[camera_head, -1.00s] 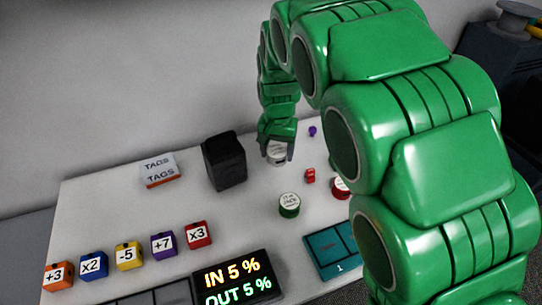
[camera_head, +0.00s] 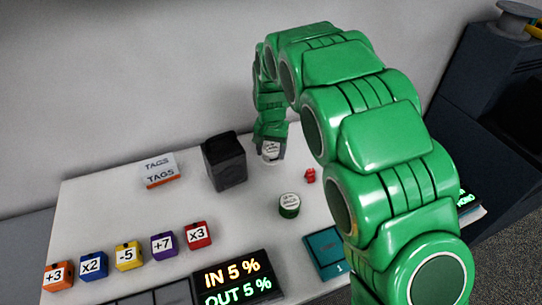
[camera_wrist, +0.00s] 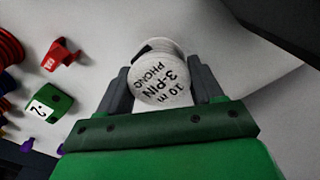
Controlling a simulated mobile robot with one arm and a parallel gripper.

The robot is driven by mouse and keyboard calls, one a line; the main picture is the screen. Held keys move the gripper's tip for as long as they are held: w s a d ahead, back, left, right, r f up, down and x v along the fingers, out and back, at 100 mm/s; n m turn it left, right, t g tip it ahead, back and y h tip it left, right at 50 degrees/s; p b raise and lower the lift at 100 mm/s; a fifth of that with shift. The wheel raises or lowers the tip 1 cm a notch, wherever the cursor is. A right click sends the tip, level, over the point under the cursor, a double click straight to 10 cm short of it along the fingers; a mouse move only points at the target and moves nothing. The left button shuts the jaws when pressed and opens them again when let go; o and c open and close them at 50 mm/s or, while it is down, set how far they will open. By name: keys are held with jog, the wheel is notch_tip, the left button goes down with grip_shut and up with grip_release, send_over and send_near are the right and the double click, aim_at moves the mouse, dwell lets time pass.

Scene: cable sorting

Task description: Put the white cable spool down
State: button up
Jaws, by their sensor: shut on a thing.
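The white cable spool (camera_head: 270,150) is in my gripper (camera_head: 269,154) in the head view, at the back of the table, right of the black box. In the wrist view the spool (camera_wrist: 163,85) shows its round label, "10 m 3-PIN PHONO", between the two dark fingers of my gripper (camera_wrist: 163,88). The gripper is shut on it. Whether the spool's base touches the table cannot be told.
A black box (camera_head: 224,161) stands close to the left of the gripper. A TAGS box (camera_head: 160,170), numbered cubes and a display (camera_head: 238,280) are further left and front. My arm covers the right side.

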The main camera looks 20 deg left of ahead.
aim_at(271, 156)
jog(key=shift+w+a+f, duration=0.1)
jog(key=shift+w+f, duration=0.05)
jog(key=shift+f, duration=1.6)
jog(key=o, duration=1.1)
jog(key=shift+f, duration=0.15)
notch_tip(271, 156, up, 12)
jog(key=shift+r, duration=0.15)
jog(key=shift+c, duration=0.3)
